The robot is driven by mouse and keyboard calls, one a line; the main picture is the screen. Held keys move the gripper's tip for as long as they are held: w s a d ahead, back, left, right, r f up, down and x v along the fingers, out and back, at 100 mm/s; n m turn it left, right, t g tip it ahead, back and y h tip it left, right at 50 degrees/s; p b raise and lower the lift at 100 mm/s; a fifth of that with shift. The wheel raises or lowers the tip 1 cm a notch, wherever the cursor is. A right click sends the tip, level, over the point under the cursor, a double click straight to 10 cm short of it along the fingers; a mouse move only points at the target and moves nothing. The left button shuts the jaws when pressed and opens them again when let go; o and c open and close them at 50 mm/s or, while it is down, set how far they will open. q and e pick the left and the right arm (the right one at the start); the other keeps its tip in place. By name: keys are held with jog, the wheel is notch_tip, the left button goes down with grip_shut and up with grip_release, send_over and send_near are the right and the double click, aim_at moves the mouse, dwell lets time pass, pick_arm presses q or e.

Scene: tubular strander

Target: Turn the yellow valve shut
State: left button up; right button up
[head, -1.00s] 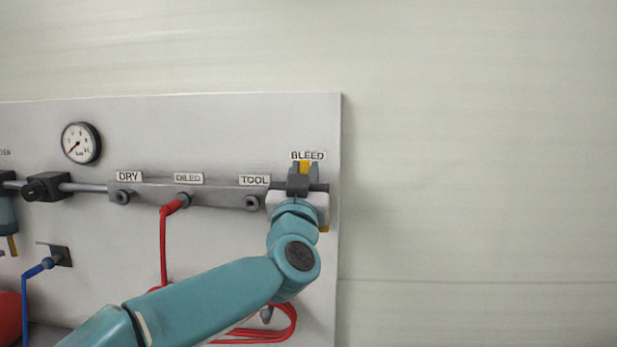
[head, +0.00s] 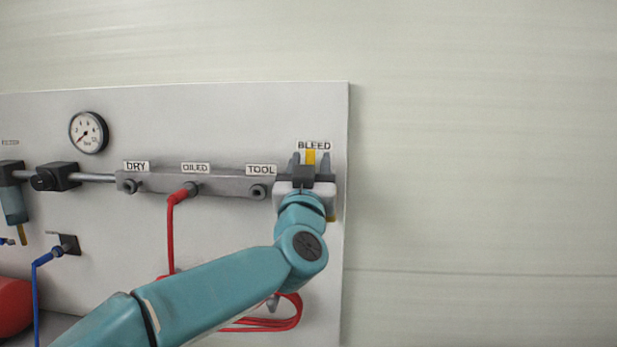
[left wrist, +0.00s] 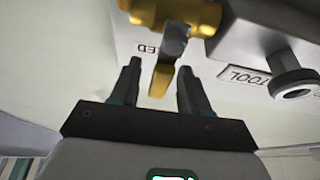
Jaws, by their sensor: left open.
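The yellow valve handle (head: 310,157) is a narrow upright strip just under the BLEED label at the right end of the panel. In the left wrist view the yellow handle (left wrist: 161,79) hangs from a brass valve body (left wrist: 172,14). My left gripper (head: 310,161) is open, with one finger on each side of the handle. In the left wrist view small gaps show between the handle and both fingers (left wrist: 159,72), so it is not gripped. My gripper hides much of the valve body in the head view. My right gripper is not in view.
A grey manifold (head: 220,184) with DRY, OILED and TOOL ports runs left of the valve. A red hose (head: 171,235) hangs from the OILED port and coils below my arm. A gauge (head: 88,132) sits upper left. Right of the panel is bare wall.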

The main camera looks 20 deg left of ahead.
pick_arm(q)
jog(key=b+v, duration=0.4)
jog(key=v, duration=1.2)
jog(key=shift+s, duration=0.15)
